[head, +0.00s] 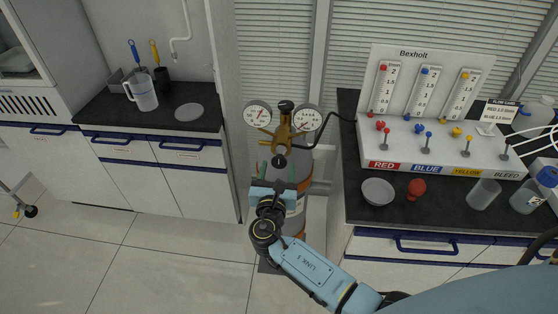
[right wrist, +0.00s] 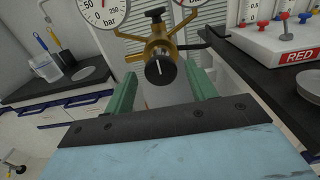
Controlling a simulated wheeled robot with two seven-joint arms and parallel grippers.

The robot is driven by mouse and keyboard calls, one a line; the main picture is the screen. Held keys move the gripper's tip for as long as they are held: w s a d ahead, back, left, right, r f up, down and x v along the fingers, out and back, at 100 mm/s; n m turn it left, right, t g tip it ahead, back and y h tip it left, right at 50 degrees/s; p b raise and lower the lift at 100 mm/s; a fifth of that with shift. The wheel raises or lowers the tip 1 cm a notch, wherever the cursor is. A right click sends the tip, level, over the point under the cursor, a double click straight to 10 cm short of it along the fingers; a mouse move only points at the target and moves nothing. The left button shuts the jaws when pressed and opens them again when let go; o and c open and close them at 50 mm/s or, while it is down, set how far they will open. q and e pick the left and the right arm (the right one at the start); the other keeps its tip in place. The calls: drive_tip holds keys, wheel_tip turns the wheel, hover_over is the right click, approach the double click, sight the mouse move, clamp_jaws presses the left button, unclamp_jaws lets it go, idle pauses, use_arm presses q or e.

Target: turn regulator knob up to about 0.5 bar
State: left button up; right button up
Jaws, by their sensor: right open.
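The regulator is a brass body (head: 284,134) with two round gauges, a left gauge (head: 258,115) and a right gauge (head: 307,120). Its black regulator knob (head: 280,161) faces me below the body, and it also shows in the right wrist view (right wrist: 160,70) with a white mark near upright. A second dark knob (head: 286,106) sits on top. My right gripper (head: 277,168) is open just in front of the regulator knob. In the right wrist view its green fingers (right wrist: 162,92) stand on either side of the knob, apart from it. My left gripper is not in view.
The right counter holds the flowmeter panel (head: 430,142), a white dish (head: 378,191), a red bulb (head: 416,188) and clear cups (head: 484,193). The left counter holds a jug (head: 144,93). The floor at left is mostly free.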

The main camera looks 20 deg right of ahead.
sight(279, 163)
drive_tip(key=shift+x, duration=1.8)
drive_tip(key=c, duration=0.9)
drive_tip(key=shift+o, duration=0.2)
